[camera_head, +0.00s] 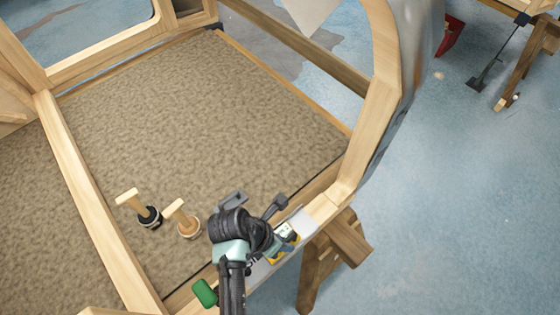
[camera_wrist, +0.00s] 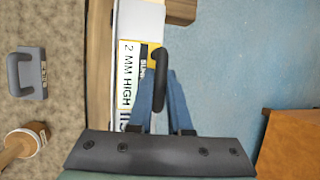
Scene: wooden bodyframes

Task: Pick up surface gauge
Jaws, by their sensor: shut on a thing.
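The surface gauge (camera_wrist: 127,78) appears to be the white and yellow block with printed lettering and a dark curved handle. It lies along the wooden rail, and its yellow and white part shows in the head view (camera_head: 286,234) beside my arm. My gripper (camera_wrist: 160,86) is above it, with its fingers closed on the dark handle between them. My gripper and wrist hide the near part of the gauge. In the head view my black wrist covers most of the fingers, so the contact is clear only in the wrist view.
A grey handled tool (camera_wrist: 27,74) lies on the carpeted panel to the left. A green object (camera_head: 205,292) sits on the front rail. A wooden trestle (camera_head: 335,250) stands below the rail. The blue floor (camera_head: 460,210) to the right is open.

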